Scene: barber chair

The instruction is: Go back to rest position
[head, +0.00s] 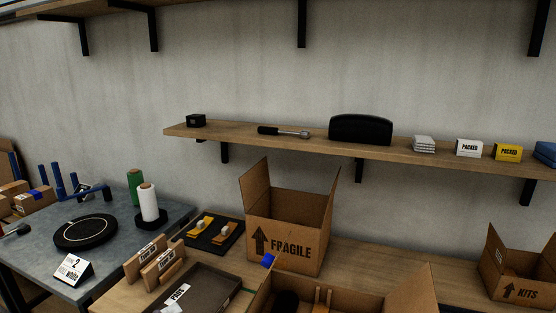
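Neither my left nor my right gripper shows in the head view, and I see no part of either arm. The task names no object. Straight ahead, an open cardboard box marked FRAGILE (290,225) stands on the wooden bench (225,263) with its flaps up. A second open cardboard box (405,296) is in front of it, cut off by the bottom edge, with dark and wooden items inside. A small blue item (268,260) is at the lower front of the FRAGILE box.
A wooden shelf (290,144) on the wall holds a ratchet (284,132), a black case (361,129) and small boxes. A grey table (120,248) at left carries a black turntable (85,232) and spools (148,203). A KITS box (520,270) stands at right.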

